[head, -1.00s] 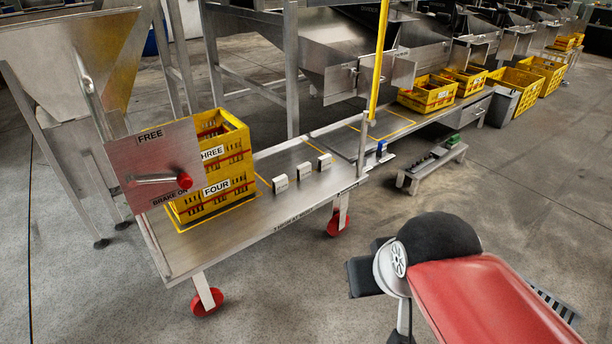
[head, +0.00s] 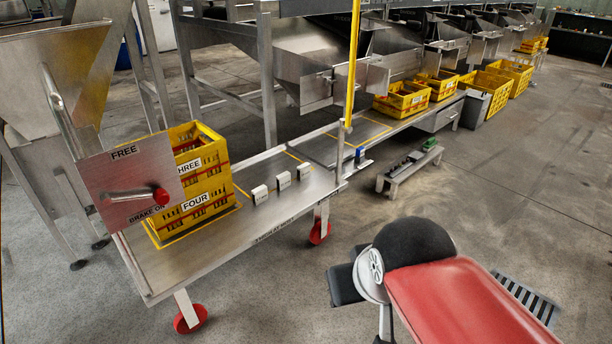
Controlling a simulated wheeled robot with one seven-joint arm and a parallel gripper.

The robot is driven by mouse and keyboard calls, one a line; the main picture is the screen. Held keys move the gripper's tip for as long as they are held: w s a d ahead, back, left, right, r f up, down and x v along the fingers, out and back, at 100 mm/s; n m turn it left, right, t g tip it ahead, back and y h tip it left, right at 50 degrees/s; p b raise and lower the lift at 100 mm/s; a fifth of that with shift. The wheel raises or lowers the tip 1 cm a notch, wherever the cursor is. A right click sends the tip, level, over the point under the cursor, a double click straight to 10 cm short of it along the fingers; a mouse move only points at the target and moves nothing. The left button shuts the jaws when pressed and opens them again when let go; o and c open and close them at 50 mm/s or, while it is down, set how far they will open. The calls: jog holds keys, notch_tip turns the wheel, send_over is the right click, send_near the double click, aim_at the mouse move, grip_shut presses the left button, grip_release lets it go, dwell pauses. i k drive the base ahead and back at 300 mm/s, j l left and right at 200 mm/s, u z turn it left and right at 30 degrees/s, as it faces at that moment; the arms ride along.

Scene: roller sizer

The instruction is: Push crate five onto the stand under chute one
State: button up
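Two yellow crates are stacked on a metal trolley (head: 215,228) at left. The lower one is labelled FOUR (head: 196,203) and the upper one THREE (head: 188,167). I can read no FIVE label on any crate. The nearest chute (head: 318,90) hangs over a low metal stand (head: 358,130) with a bare yellow-outlined patch. I cannot read a chute number. A yellow crate (head: 400,105) stands farther along the line, its label too small to read.
A FREE / BRAKE ON panel (head: 115,165) stands at the trolley's near end, its red-knobbed handle roughly level. Three small white blocks (head: 282,180) sit on the deck. A yellow post (head: 352,60) rises beside the stand. A low bench (head: 408,172) stands on open floor at right.

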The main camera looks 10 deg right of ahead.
aim_at(400, 103)
jog(key=i+l+z, duration=0.35)
jog(key=l+z, duration=0.15)
jog(key=i+l+z, duration=0.95)
jog(key=i+z, duration=0.4)
jog(key=i, duration=1.3)
jog(key=i+u, duration=0.2)
jog(key=i, duration=0.4)
jog(key=i+l+u, duration=0.2)
jog(key=i, duration=0.35)
jog(key=i+l+u, duration=0.2)
jog(key=i, duration=0.35)
jog(key=i+j+u, duration=0.1)
jog(key=i+u, duration=0.15)
jog(key=u, duration=0.2)
jog(key=i+u, duration=0.2)
jog(key=u, duration=0.2)
jog(key=i+u, duration=0.25)
jog(key=u, duration=0.2)
jog(key=i+l+u, duration=0.2)
jog(key=u, duration=0.2)
jog(key=i+l+u, duration=0.2)
jog(key=u, duration=0.25)
jog(key=i+l+u, duration=0.45)
jog(key=j, duration=0.1)
